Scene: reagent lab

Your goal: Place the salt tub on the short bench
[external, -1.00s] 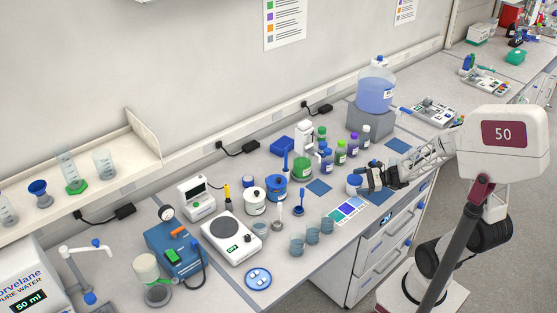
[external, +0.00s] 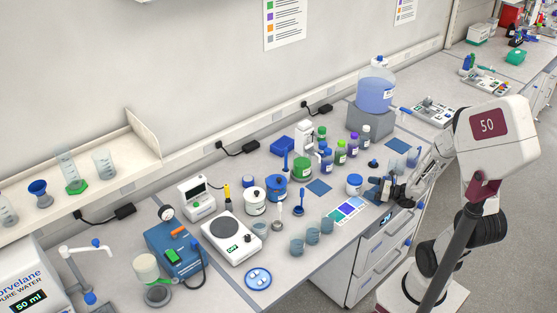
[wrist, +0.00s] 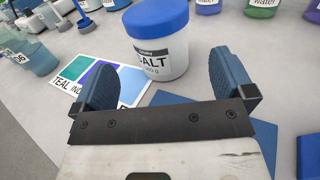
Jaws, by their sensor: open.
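The salt tub (external: 354,186), a white tub with a blue lid, stands upright on the bench near its front edge. In the wrist view the tub (wrist: 161,52) is just beyond my fingertips, its label partly turned away. My gripper (external: 376,191) is open and empty, low over the bench to the right of the tub. In the wrist view its two blue fingers (wrist: 168,78) are spread apart, with the tub ahead of the gap and not gripped. I cannot tell which bench surface is the short bench.
A colour-patch card (external: 347,211) lies just in front of the tub, and several beakers (external: 312,234) stand to its left. Reagent bottles (external: 340,152) stand behind. A large water carboy (external: 375,90) sits on a grey block. Another bench area (external: 490,65) extends at the upper right.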

